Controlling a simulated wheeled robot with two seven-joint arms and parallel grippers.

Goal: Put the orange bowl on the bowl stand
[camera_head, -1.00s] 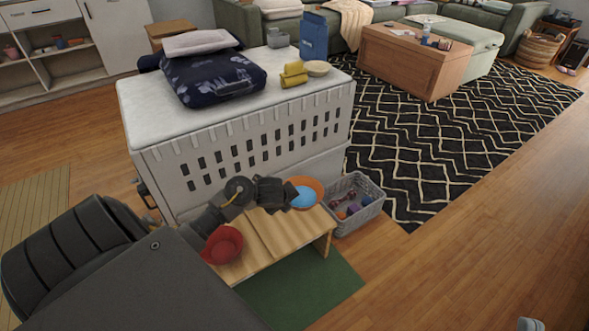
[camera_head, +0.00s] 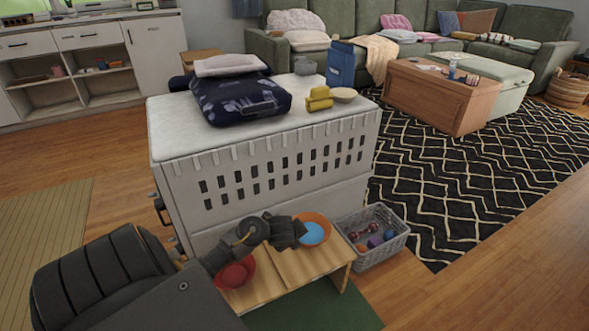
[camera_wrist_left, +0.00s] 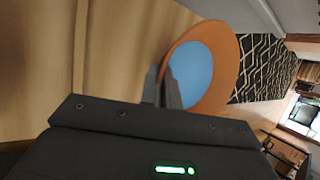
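The orange bowl (camera_head: 325,221) has a light blue inside and shows at the far right part of the wooden bowl stand (camera_head: 292,269). In the left wrist view the bowl (camera_wrist_left: 228,62) fills the upper middle, with the stand's wood (camera_wrist_left: 125,50) to its left. My left gripper (camera_head: 299,232) is at the bowl's left rim. Its fingers (camera_wrist_left: 163,88) are close together with the rim between them. I cannot tell whether the bowl touches the stand. A red bowl (camera_head: 236,273) sits at the stand's left part, partly behind my arm. My right gripper is not in view.
A white crate (camera_head: 270,175) stands right behind the stand, with folded bedding (camera_head: 240,98) on top. A grey basket of toys (camera_head: 372,240) stands close at the stand's right. A green mat (camera_head: 310,310) lies in front. Wood floor at the right is clear.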

